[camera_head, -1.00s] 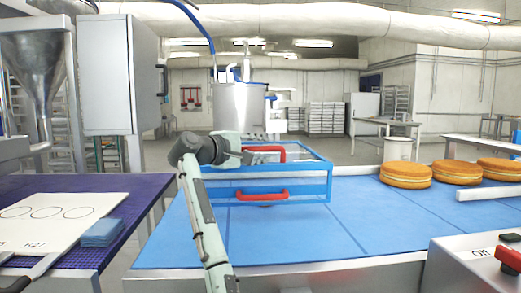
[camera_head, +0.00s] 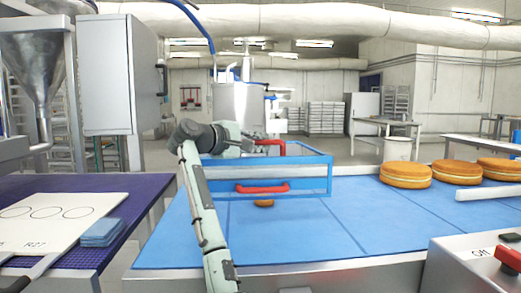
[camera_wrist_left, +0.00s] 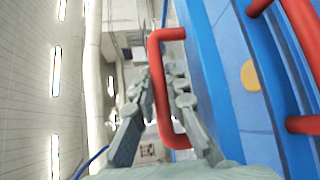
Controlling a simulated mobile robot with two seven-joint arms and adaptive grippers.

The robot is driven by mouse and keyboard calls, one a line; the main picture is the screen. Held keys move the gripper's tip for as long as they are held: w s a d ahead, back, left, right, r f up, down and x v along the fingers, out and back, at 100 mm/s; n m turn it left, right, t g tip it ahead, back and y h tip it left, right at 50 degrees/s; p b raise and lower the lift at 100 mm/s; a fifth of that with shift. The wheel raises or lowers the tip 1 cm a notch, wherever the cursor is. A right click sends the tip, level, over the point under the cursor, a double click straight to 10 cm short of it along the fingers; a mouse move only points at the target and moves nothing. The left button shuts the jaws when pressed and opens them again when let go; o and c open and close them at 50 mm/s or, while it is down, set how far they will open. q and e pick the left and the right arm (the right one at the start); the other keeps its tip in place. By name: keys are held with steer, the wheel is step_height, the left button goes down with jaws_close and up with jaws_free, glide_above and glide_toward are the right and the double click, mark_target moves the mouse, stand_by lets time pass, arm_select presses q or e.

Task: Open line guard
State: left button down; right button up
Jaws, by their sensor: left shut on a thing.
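The line guard (camera_head: 325,180) is a clear box with a blue frame across the blue conveyor belt. It has a red handle on its top (camera_head: 277,143) and another on its front face (camera_head: 262,188). My left gripper (camera_head: 250,147) is shut on the top handle. In the left wrist view, the fingers of my left gripper (camera_wrist_left: 158,88) lie on both sides of this red handle (camera_wrist_left: 156,60). Part of an orange-brown round (camera_head: 264,203) shows below the guard's front edge. My right gripper is not in view.
Several filled rounds (camera_head: 405,182) sit on the belt at the right. A control box with a red switch (camera_head: 509,258) stands at the front right. A purple table (camera_head: 135,190) at the left holds a white board (camera_head: 50,240) and blue cloths (camera_head: 101,232).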

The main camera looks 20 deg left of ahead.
arm_select(q)
steer(key=w+a+r, duration=0.1)
steer(key=w+r, duration=0.3)
steer(key=r, duration=0.5)
steer(key=w+a+r+n+g, duration=0.1)
steer(key=w+r, duration=0.3)
steer(key=r, duration=0.5)
steer(key=shift+a+g, duration=0.3)
steer(key=shift+a, duration=0.45)
steer(key=c, duration=1.5)
jaws_free()
steer(key=shift+c, duration=0.2)
steer(key=v, duration=1.2)
steer(key=shift+c, duration=0.4)
